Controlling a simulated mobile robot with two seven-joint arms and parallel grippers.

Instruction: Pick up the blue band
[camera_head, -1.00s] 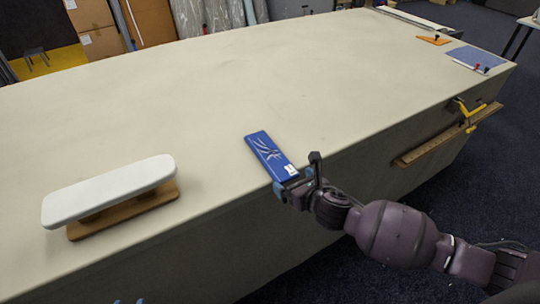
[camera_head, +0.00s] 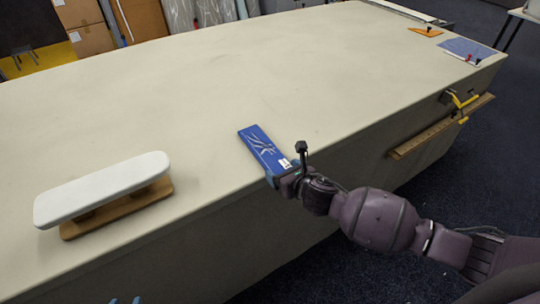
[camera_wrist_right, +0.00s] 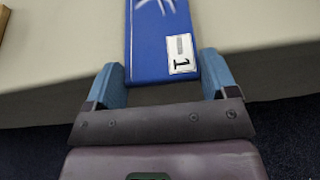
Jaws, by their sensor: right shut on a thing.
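The blue band (camera_head: 263,148) is a flat, blue packet with white streaks and a small white label. It lies at the near edge of the cloth table (camera_head: 190,90), its label end toward me. My right gripper (camera_head: 281,174) is at that label end, just at the table edge. In the right wrist view the band (camera_wrist_right: 160,45) sits between the two blue fingers of the gripper (camera_wrist_right: 162,85), which is shut on it. I cannot tell whether the band is lifted off the cloth. Two bluish tips of my left gripper (camera_head: 126,300) barely show at the bottom edge.
A white padded board on a wooden base (camera_head: 105,190) stands at the left. An orange piece (camera_head: 425,31) and a blue mat (camera_head: 467,48) lie at the far right. A yellow clamp (camera_head: 463,103) and wooden strip (camera_head: 440,127) are on the table's side. The middle is clear.

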